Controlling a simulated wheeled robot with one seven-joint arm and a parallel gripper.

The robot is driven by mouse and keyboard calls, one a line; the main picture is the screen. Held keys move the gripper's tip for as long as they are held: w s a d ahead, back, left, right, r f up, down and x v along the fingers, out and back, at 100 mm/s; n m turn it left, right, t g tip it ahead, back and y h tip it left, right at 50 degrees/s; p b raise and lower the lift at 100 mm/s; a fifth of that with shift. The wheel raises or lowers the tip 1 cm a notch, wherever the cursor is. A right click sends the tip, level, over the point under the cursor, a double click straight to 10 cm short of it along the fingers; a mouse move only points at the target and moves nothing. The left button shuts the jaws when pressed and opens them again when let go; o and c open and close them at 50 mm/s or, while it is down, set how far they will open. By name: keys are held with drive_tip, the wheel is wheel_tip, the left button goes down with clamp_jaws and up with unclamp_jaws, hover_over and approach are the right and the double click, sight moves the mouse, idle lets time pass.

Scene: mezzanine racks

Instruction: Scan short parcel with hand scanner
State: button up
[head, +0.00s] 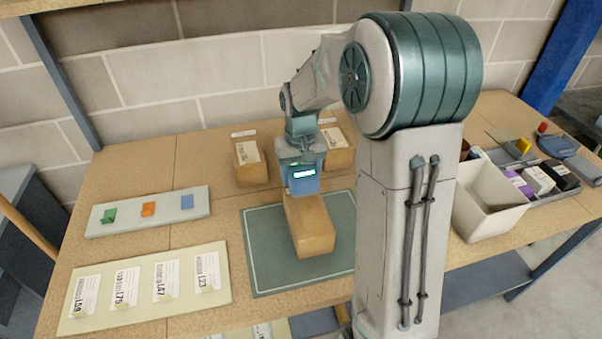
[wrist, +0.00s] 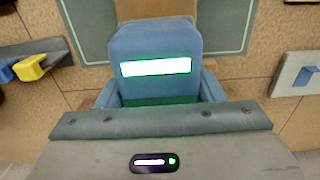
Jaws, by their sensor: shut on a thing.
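My gripper (head: 303,158) is shut on the blue hand scanner (head: 304,180), whose small screen is lit. The wrist view shows the scanner (wrist: 155,42) between my fingers, its screen glowing white with a green edge. A brown parcel (head: 312,232) lies on the green mat (head: 262,240), below the scanner; the scanner hides its far end. I cannot tell whether they touch, and I see no label on this parcel. Two other brown parcels stand behind the mat, one at left (head: 250,172) and one at right (head: 338,158), both with pale labels on top. I cannot tell which parcel is the short one.
A pale board with green, orange and blue clips (head: 148,222) and a label board (head: 145,312) lie left of the mat. A white bin (head: 475,222) and a grey tray of small items (head: 545,185) are at the right. A block wall stands behind.

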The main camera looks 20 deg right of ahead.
drive_tip(key=shift+r+p, duration=1.8)
drive_tip(key=shift+r, duration=1.15)
drive_tip(key=shift+f, duration=0.1)
